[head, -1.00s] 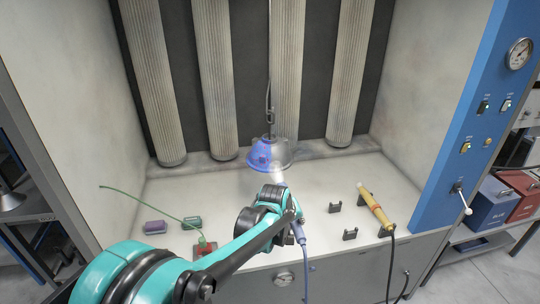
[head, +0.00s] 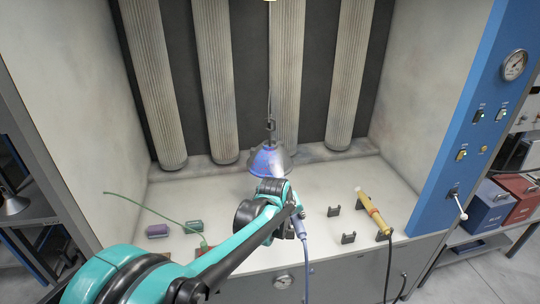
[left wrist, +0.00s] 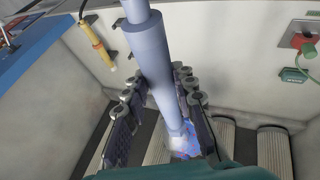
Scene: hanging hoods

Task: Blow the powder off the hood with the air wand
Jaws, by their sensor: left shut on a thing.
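The hood (head: 287,158), a grey metal bell, hangs from a cable in the middle of the booth. Blue powder (head: 266,163) with reddish flecks covers part of its near face. My left gripper (left wrist: 162,120) is shut on the pale blue air wand (left wrist: 153,52), with a pad on each side of it. In the head view the wand's hose (head: 308,262) hangs down over the bench front. The wand points at the hood from the near side, with a pale jet at its tip. In the left wrist view only a blue part of the hood (left wrist: 190,140) shows. My right gripper is out of view.
A yellow tool (head: 373,212) with a black hose rests in a holder on the right. Empty brackets (head: 334,211) stand beside it. Pleated filter columns (head: 226,90) line the back.

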